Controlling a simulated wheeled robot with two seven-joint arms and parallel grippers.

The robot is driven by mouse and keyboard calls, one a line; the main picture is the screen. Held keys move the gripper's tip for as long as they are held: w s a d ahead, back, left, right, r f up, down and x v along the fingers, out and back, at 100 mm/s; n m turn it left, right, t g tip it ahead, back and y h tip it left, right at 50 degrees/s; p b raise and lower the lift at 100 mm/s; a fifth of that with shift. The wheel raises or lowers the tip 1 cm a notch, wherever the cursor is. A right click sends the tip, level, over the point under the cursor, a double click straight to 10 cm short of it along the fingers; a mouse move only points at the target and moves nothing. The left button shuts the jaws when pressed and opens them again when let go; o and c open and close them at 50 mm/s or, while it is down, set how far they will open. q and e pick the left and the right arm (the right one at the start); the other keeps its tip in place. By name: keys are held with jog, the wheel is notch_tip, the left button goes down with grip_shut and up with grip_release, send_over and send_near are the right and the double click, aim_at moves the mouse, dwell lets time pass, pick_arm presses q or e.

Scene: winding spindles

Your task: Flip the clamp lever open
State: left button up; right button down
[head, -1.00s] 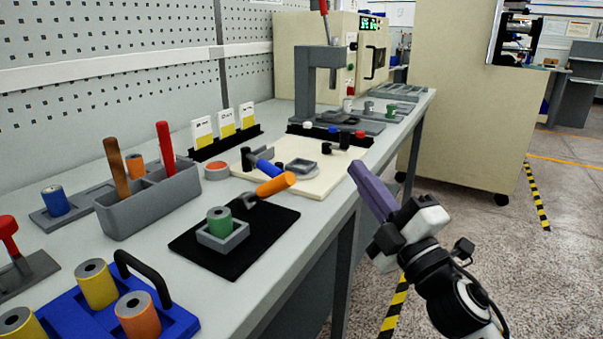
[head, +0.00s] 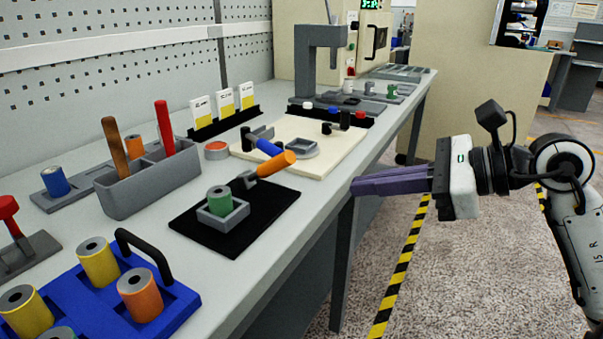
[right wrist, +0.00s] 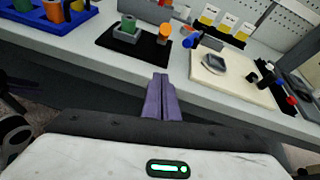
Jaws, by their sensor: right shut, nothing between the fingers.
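A black mat (head: 191,225) on the bench carries a grey square holder (head: 222,221) with a green spool (head: 219,200) in it. A lever with an orange handle (head: 276,164) stands beside the holder, its handle raised at a slant to the right. A blue-handled lever (head: 268,147) lies on the cream board behind. I cannot tell for sure which is the clamp lever. My right gripper (head: 354,186) is shut and empty, off the bench's front edge, apart from both levers. In the right wrist view the orange handle (right wrist: 165,30) is beyond the closed fingers (right wrist: 160,80).
A grey bin (head: 150,186) with brown and red rods stands left of the mat. A blue tray (head: 187,302) with several spools is at the front left. A grey press (head: 311,75) stands at the back. The floor right of the bench is clear.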

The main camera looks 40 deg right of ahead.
aim_at(315, 209)
jog(key=shift+w, duration=0.1)
jog(key=x, duration=1)
jog(key=shift+a, duration=0.15)
jog(key=shift+w+a+r+p, duration=0.2)
jog(key=shift+w+a+r, duration=0.05)
jog(key=shift+r, duration=0.35)
jog(key=shift+w+a+r+p, duration=0.15)
jog(key=shift+w+a+r, duration=0.1)
jog(key=shift+r, duration=0.35)
jog(key=shift+w+a+r, duration=0.3)
jog(key=shift+w+r, duration=0.05)
jog(key=shift+r, duration=0.05)
